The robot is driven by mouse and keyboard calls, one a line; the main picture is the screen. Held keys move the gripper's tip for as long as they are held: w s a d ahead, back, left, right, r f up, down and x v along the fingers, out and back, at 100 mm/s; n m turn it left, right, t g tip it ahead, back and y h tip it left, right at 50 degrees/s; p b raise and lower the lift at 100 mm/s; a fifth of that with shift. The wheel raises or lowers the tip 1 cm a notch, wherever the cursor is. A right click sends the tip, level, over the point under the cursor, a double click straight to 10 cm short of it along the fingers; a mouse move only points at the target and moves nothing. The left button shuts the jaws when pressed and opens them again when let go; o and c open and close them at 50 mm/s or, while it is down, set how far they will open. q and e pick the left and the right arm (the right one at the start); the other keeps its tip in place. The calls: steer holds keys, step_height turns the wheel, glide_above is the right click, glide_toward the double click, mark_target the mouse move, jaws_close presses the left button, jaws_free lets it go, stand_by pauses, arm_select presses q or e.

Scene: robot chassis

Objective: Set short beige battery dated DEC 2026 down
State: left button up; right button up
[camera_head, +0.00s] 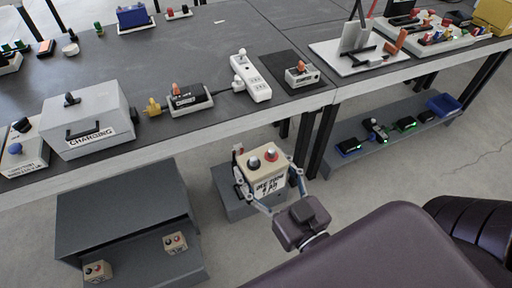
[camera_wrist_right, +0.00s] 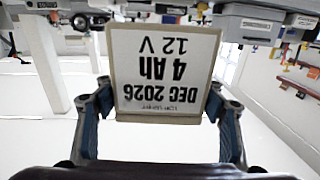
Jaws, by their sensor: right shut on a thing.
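The short beige battery (camera_head: 264,172) has one black and one red terminal on top. In the right wrist view, the battery (camera_wrist_right: 163,72) shows a white label, upside down, reading DEC 2026, 4 Ah and 12 V. My right gripper (camera_head: 268,182) is shut on its sides, one finger on each side. In the head view the battery looks upright, in front of the workbench edge. A grey block (camera_head: 228,204) shows behind and below it; I cannot tell whether they touch. My left gripper is not in view.
A dark grey stepped stand (camera_head: 120,205) at lower left bears two small beige batteries, one (camera_head: 97,271) left and one (camera_head: 175,243) right. The workbench (camera_head: 200,55) holds a CHARGING box (camera_head: 85,118) and a white power strip (camera_head: 253,78). A low shelf (camera_head: 345,170) stands at right.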

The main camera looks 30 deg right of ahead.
steer(key=w+a+r+n+g+y, duration=0.2)
steer(key=w+a+n+g+y, duration=0.1)
steer(key=a+y, duration=0.4)
steer(key=w+a+r+n+g+y, duration=0.3)
steer(key=w+a+n+g+y, duration=0.1)
steer(key=a+n+y, duration=0.3)
steer(key=shift+a+n+g+y, duration=0.3)
steer(key=shift+a+n+g, duration=0.05)
steer(key=shift+n+g, duration=0.15)
stand_by(0.5)
steer(key=shift+w+a+r+n+g+y, duration=0.2)
steer(key=shift+a+g, duration=0.1)
steer(key=shift+a, duration=0.1)
steer(key=shift+w+a+r+n+g+y, duration=0.1)
steer(key=shift+a+n+g+y, duration=0.1)
steer(key=shift+a+g, duration=0.15)
steer(key=shift+a+g, duration=0.15)
steer(key=shift+g, duration=0.1)
